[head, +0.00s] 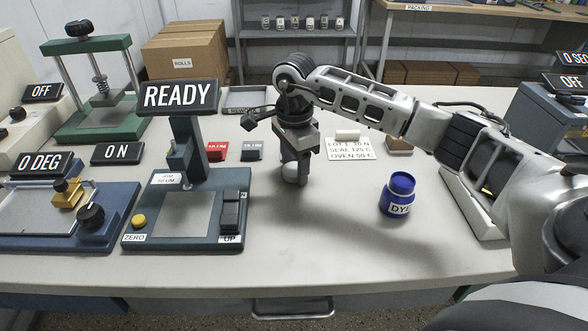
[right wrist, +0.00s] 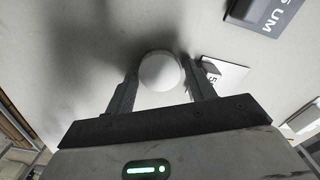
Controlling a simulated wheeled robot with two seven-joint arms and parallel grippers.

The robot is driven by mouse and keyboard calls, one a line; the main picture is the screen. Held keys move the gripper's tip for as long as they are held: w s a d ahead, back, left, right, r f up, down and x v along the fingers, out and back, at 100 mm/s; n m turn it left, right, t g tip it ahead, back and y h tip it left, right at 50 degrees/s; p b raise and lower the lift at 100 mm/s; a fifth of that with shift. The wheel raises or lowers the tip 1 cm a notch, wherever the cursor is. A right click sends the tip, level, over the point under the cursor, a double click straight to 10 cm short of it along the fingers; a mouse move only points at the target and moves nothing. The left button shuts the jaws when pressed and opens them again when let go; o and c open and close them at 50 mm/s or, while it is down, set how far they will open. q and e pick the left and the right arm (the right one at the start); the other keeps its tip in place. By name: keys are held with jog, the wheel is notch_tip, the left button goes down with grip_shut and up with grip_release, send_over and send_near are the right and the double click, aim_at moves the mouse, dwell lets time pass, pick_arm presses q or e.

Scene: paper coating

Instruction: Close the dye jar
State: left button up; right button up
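The dye jar (head: 398,195) is a blue jar with a white label, upright on the table right of centre. Its top is blue; I cannot tell from here whether it is open. My right gripper (head: 295,178) points down at the table, left of the jar and well apart from it. A small round white object (head: 290,172) is between its fingers; it also shows as a pale disc in the right wrist view (right wrist: 160,71). The fingers (right wrist: 160,72) stand on both sides of it, with narrow gaps apparent. I cannot tell whether it is the lid. My left gripper is out of view.
A coating device with a READY sign (head: 178,95) stands left of the gripper. Red (head: 216,151) and grey blocks (head: 252,151) lie behind it. A white note card (head: 350,150) lies behind the jar. The table front between device and jar is clear.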

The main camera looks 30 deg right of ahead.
aim_at(295, 170)
jog(key=c, duration=0.6)
jog(key=shift+r, duration=0.6)
jog(key=r, duration=0.2)
jog(key=shift+s+a+r+b, duration=0.1)
jog(key=shift+s+r+b, duration=0.2)
jog(key=shift+r+b, duration=0.1)
jog(key=s+a+r, duration=0.1)
jog(key=s+r, duration=0.2)
jog(key=s, duration=0.1)
jog(key=s+a+r, duration=0.1)
jog(key=s+r, duration=0.2)
jog(key=s, duration=0.1)
jog(key=s+a+r, duration=0.2)
jog(key=s+r, duration=0.1)
jog(key=s, duration=0.2)
jog(key=shift+b, duration=0.35)
jog(key=shift+w, duration=0.1)
